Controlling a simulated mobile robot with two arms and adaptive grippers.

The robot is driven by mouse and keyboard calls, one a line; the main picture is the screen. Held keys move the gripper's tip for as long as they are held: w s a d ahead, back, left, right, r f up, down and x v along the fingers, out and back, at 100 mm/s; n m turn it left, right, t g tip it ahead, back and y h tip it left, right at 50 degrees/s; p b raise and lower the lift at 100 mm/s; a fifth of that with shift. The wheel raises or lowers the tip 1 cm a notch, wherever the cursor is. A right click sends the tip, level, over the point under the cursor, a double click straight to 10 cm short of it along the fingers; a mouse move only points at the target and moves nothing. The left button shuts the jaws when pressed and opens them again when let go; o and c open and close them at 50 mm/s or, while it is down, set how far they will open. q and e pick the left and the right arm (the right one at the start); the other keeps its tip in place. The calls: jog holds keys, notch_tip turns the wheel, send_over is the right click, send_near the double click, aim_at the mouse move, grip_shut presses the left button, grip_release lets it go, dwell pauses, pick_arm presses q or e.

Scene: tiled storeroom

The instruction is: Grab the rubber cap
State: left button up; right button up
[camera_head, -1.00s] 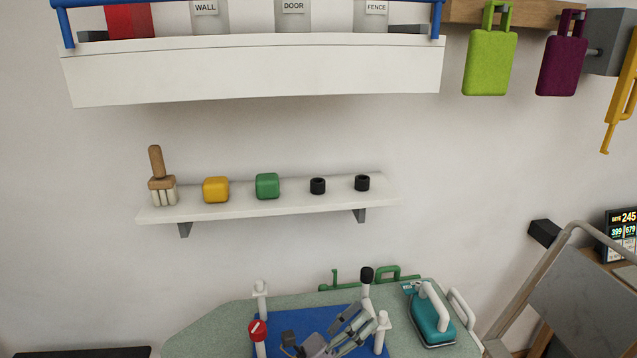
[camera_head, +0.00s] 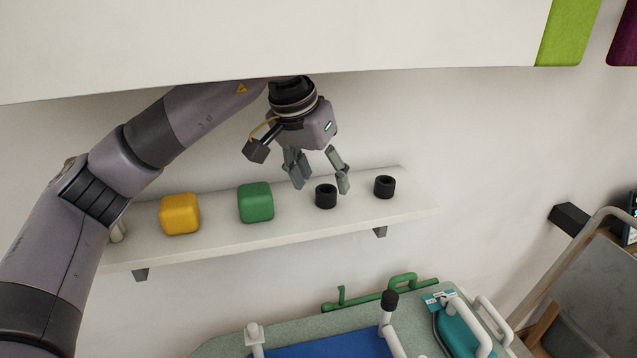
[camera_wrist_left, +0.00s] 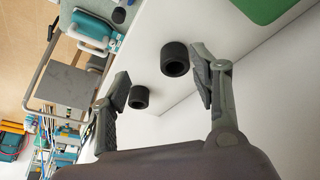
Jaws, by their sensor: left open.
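Two black rubber caps, short hollow cylinders, stand upright on the white wall shelf (camera_head: 220,242). The nearer cap (camera_head: 326,197) is right of the green block, and the other cap (camera_head: 384,187) is at the shelf's right end. My left gripper (camera_head: 321,186) is open and points down over the shelf, its fingers spread around the nearer cap's position. In the left wrist view, the nearer cap (camera_wrist_left: 175,60) shows between the open fingers (camera_wrist_left: 160,75), closer to the right-hand finger, and the other cap (camera_wrist_left: 139,97) lies beyond. I cannot tell whether either finger touches. My right gripper is not in view.
A green block (camera_head: 255,203) and a yellow block (camera_head: 180,214) share the shelf to the left. A white upper shelf (camera_head: 300,40) hangs close above my arm. Below is a table with a blue mat (camera_head: 325,343), a black-topped post (camera_head: 389,301) and a teal iron-like object (camera_head: 462,325).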

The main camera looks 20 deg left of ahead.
aim_at(325, 188)
pick_arm(q)
jog(key=shift+w+a+r+t+y, duration=0.35)
jog(key=shift+a+r, duration=0.15)
jog(key=shift+a, duration=0.2)
jog(key=shift+w+a, duration=0.1)
jog(key=shift+w, duration=0.05)
jog(key=shift+w+d+f+p, duration=0.15)
jog(key=shift+d+f+p, duration=0.2)
jog(key=shift+f+p, duration=0.35)
jog(key=p+x, duration=0.1)
jog(key=x, duration=0.1)
jog(key=p+x, duration=0.1)
jog(key=x, duration=0.1)
jog(key=shift+w+d+p, duration=0.1)
jog(key=shift+w+p, duration=0.25)
jog(key=shift+w+f, duration=0.15)
jog(key=shift+f, duration=0.3)
jog(key=shift+d, duration=0.1)
